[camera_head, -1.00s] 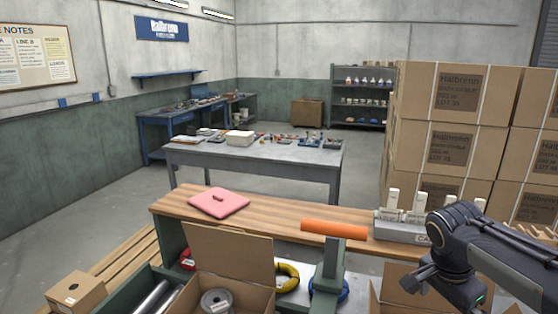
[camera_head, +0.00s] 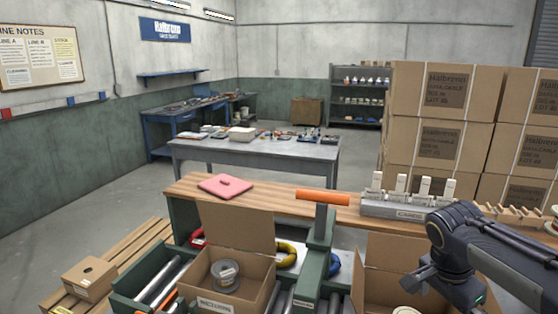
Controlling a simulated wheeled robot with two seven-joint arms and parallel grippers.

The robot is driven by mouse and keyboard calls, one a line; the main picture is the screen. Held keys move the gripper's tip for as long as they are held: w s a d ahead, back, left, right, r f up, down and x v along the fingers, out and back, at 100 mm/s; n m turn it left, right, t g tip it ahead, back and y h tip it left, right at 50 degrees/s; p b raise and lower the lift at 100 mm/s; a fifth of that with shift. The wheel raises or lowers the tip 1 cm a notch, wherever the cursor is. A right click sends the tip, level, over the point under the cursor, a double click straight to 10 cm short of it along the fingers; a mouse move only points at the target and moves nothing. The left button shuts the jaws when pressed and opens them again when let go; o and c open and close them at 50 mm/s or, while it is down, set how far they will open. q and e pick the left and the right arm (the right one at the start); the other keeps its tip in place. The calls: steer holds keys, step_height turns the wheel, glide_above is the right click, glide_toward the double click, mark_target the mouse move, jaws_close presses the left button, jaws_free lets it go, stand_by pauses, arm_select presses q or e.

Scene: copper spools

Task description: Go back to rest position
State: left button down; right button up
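My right arm comes in from the right edge and bends downward. Its dark end, my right gripper (camera_head: 432,284), hangs above the right open carton (camera_head: 375,262); its fingers cannot be made out clearly, and nothing is seen held in it. My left gripper is not in view. A grey spool (camera_head: 226,274) lies inside the left open carton (camera_head: 236,228). Part of a pale round thing (camera_head: 406,310) shows in the right carton at the bottom edge.
A green post with an orange top bar (camera_head: 323,197) stands between the cartons. Behind is a wooden bench (camera_head: 285,199) with a pink pad (camera_head: 225,187) and a grey card holder (camera_head: 392,206). Stacked cartons (camera_head: 440,90) fill the right. A small box (camera_head: 88,278) sits left.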

arm_select(q)
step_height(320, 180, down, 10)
steer(key=b, duration=1)
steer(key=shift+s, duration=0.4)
arm_select(e)
steer(key=s+a+f+n+t+y, duration=0.2)
steer(key=s+a+f+n+y, duration=0.1)
steer(key=s+a+f+n, duration=0.3)
steer(key=s+a+f+n+t+y, duration=0.2)
steer(key=s+a+f+n, duration=0.4)
steer(key=s+f, duration=0.3)
steer(key=s+y, duration=0.1)
steer(key=s, duration=0.3)
steer(key=shift+s+f+t+y, duration=0.2)
steer(key=shift+f+t+y, duration=0.1)
steer(key=shift+f+y, duration=0.1)
